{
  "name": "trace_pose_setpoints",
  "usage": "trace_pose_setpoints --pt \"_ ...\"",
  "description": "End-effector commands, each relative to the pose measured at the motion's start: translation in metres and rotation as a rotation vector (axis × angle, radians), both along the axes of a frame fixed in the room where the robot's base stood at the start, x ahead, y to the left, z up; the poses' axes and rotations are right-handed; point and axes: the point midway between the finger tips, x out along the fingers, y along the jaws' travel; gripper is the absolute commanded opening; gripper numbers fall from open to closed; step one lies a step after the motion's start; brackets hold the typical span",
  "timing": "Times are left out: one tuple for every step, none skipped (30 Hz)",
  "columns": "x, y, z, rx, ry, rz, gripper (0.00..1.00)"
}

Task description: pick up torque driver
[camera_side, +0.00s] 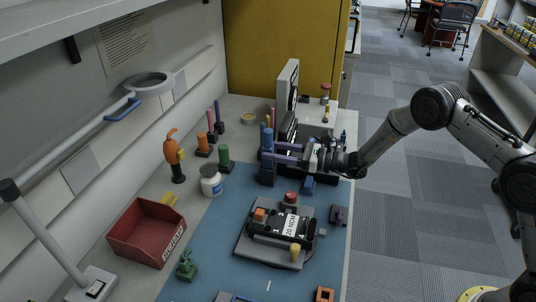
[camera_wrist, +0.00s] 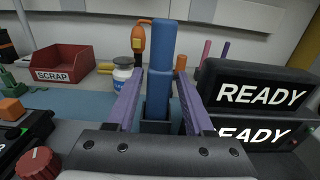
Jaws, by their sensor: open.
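The torque driver appears to be the upright tool with a thick blue handle (camera_side: 266,138), standing in a dark blue holder (camera_side: 267,177). In the wrist view the blue handle (camera_wrist: 160,50) rises in the middle, its lower part inside the dark holder (camera_wrist: 157,112). My gripper (camera_side: 270,151) reaches in level from the right with its purple fingers apart. In the wrist view my gripper (camera_wrist: 160,78) has one finger on each side of the handle. It is open, and I cannot tell whether either finger touches the handle.
Black boxes with READY displays (camera_wrist: 262,95) stand close on the right. A white bottle (camera_side: 211,181), an orange tool (camera_side: 175,157) and a green-based peg (camera_side: 224,158) stand to the left. A red SCRAP bin (camera_side: 147,231) and a black radio unit (camera_side: 273,228) are nearer the front.

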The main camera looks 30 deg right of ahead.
Motion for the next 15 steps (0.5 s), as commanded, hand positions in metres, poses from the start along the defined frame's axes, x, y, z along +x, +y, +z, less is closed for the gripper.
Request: trace_pose_setpoints --pt "0.004 0.006 0.001 0.0 -0.001 0.003 0.53" --pt "0.007 0.009 0.001 0.0 -0.001 0.004 0.53" --pt "0.011 0.014 0.001 -0.001 -0.001 0.004 0.53" --pt "0.015 0.017 0.002 0.0 -0.001 0.004 0.53" --pt "0.018 0.02 0.002 0.001 -0.001 0.004 0.53" --pt "0.022 0.024 0.001 0.0 0.0 0.004 0.53" --pt "0.025 0.026 0.001 -0.001 -0.001 0.003 0.53" --pt "0.027 0.028 0.002 -0.001 -0.001 0.003 0.53" --pt "0.029 0.031 0.002 0.0 -0.001 0.003 0.53" --pt "0.031 0.032 0.002 0.0 -0.001 0.003 0.53" --pt "0.032 0.033 0.002 -0.001 -0.001 0.003 0.53" --pt "0.033 0.034 0.002 0.0 0.0 0.002 0.53" --pt "0.033 0.034 0.002 0.0 0.0 0.002 0.53" --pt "0.033 0.034 0.002 0.0 0.0 0.002 0.53" --pt "0.033 0.034 0.002 -0.001 0.001 0.002 0.53"
